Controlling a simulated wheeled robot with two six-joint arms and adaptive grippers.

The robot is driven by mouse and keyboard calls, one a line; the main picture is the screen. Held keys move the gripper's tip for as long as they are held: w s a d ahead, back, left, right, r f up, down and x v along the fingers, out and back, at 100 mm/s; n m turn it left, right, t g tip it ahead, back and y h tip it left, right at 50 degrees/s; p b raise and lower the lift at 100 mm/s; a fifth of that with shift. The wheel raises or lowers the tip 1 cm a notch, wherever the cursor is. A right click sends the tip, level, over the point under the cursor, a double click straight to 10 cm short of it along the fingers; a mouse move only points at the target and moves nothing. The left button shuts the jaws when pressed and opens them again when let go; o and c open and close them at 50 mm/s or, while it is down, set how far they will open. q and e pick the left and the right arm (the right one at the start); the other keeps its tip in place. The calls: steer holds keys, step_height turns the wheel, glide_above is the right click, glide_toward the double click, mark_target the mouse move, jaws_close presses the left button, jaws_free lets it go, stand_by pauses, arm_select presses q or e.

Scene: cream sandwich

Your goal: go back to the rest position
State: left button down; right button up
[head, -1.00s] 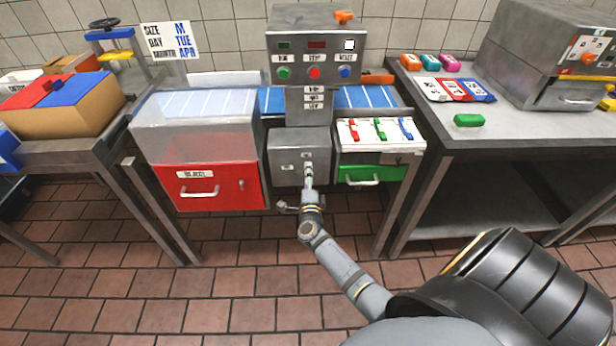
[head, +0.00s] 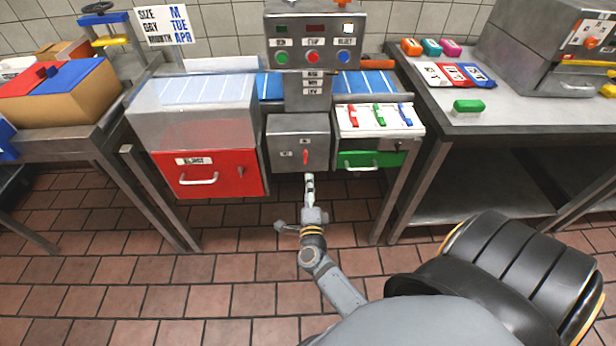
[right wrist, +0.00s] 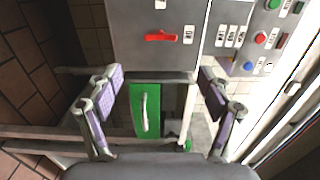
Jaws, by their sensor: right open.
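My right gripper (head: 309,190) is in the head view in front of and below the grey switch box (head: 285,130). It is apart from the box's red lever (head: 305,157). In the right wrist view, my right gripper (right wrist: 160,88) has its two purple-padded fingers spread wide with nothing between them. The red lever (right wrist: 161,37) shows beyond the fingers on the grey box. My left gripper is not in view.
A red reject drawer (head: 208,172) is left of the box, and a green drawer (head: 360,160) is right of it. A grey table (head: 520,125) stands at the right and another at the left. The tiled floor (head: 220,265) in front is clear.

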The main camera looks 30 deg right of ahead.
steer(key=shift+s+a, duration=0.15)
steer(key=shift+s, duration=0.1)
stand_by(0.3)
steer(key=s+a+f+n+g+y+p, duration=0.1)
steer(key=s+a+f+n+y, duration=0.15)
steer(key=f+n, duration=0.35)
steer(key=s+a+f+n+g+y+p, duration=0.1)
steer(key=s+a+f+n+g+y, duration=0.2)
steer(key=f, duration=0.6)
steer(key=s+a+f+n+y+p, duration=0.1)
steer(key=s+f+n+y+p, duration=0.2)
steer(key=f+n, duration=0.35)
steer(key=s+d+f+n+g, duration=0.1)
steer(key=s+f+n+g, duration=0.2)
steer(key=s, duration=0.7)
steer(key=s+d+f+n+g, duration=0.1)
steer(key=s+f+n+g, duration=0.2)
steer(key=s+f, duration=0.4)
steer(key=s+d+f+n+g, duration=0.2)
steer(key=s+f+n+g, duration=0.1)
steer(key=s, duration=1)
step_height(320, 180, down, 2)
steer(key=shift+g+p, duration=0.45)
steer(key=shift+g, duration=0.05)
